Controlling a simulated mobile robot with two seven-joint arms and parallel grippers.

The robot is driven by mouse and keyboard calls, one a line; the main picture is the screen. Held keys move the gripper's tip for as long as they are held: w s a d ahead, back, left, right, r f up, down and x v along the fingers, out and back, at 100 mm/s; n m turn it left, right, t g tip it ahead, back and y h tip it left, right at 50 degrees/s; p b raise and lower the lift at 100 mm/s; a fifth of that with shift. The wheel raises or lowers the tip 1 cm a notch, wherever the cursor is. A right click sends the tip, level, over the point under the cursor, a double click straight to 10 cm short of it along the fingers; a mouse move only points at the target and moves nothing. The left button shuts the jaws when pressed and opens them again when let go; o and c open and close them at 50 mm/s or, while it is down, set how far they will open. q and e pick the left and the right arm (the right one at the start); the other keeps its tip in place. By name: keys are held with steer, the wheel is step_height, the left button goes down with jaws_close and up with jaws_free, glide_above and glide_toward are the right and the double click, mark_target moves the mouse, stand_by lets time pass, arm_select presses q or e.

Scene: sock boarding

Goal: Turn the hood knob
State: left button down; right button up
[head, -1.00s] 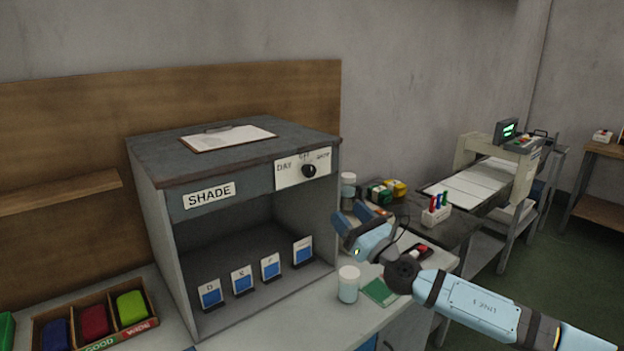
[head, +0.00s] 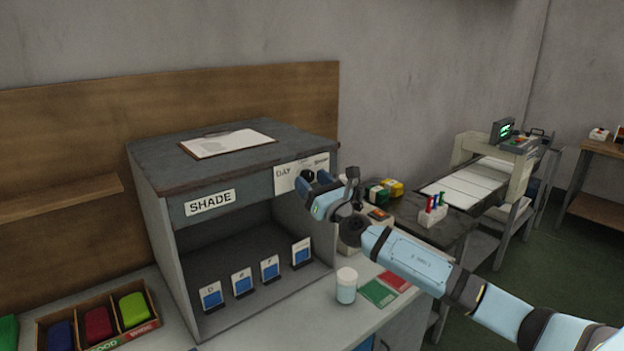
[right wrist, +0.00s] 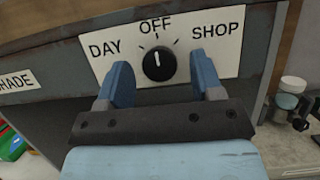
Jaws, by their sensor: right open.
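The hood (head: 158,212) is a grey box marked SHADE, with an open front. Its black knob (right wrist: 158,63) sits on a white plate (right wrist: 105,48) marked DAY, OFF and SHOP, and its white pointer line points up toward OFF. In the head view the knob is mostly hidden by my right gripper (head: 326,184). In the right wrist view my right gripper (right wrist: 163,88) is open, with one blue finger on each side of the knob and a little below its centre. I see no clear contact. My left gripper is not in view.
A clipboard (head: 228,143) lies on the hood. Several blue sample cards (head: 241,282) stand inside it. A box of coloured items (head: 98,325) is at lower left.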

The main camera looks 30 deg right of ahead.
steer(key=shift+w+r, duration=0.1)
steer(key=shift+w, duration=0.05)
steer(key=shift+c, duration=0.2)
steer(key=c, duration=0.9)
